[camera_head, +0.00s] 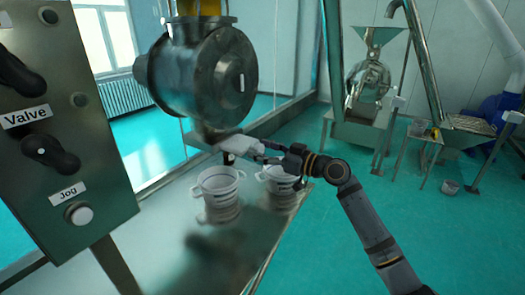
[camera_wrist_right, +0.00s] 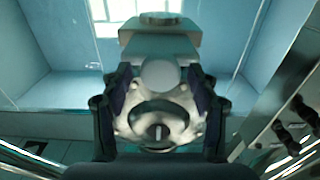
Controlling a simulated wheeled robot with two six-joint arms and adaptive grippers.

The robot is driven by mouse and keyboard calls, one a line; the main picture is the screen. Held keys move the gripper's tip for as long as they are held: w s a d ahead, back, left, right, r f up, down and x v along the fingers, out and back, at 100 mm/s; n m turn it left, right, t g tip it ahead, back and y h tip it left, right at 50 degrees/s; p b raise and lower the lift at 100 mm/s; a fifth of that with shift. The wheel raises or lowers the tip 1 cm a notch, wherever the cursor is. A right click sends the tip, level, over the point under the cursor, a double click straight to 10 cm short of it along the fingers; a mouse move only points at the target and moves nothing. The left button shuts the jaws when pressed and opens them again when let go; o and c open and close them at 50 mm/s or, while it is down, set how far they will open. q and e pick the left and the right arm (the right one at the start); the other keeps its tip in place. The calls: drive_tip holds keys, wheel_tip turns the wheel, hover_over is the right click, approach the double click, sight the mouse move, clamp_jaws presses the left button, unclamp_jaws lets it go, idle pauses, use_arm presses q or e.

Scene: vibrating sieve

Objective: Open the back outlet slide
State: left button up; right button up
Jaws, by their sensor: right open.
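A grey metal drum (camera_head: 205,75) with a round end flange hangs at upper centre in the head view. My right gripper (camera_head: 236,148) is just below its underside, above the white buckets. In the right wrist view my right gripper's dark fingers (camera_wrist_right: 160,100) stand apart. A metal fitting (camera_wrist_right: 160,45) with a pale round knob (camera_wrist_right: 160,75) appears between and beyond the fingertips; I cannot tell whether they touch it. I cannot make out the back outlet slide for certain in the head view, where the gripper and drum crowd that spot. My left gripper is out of view.
A control box (camera_head: 65,135) with valve and jog labels stands at the left. Two white buckets, one on the left (camera_head: 219,182) and one on the right (camera_head: 283,183), stand on the metal table (camera_head: 225,260). A hopper machine (camera_head: 368,100) is at the back right.

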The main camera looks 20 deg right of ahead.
drive_tip(key=shift+f, duration=0.1)
drive_tip(key=shift+s+d, duration=0.25)
drive_tip(key=shift+s, duration=0.05)
drive_tip(key=v, duration=0.6)
drive_tip(key=shift+s+d, duration=0.15)
drive_tip(key=shift+s, duration=0.15)
drive_tip(key=shift+o, duration=0.2)
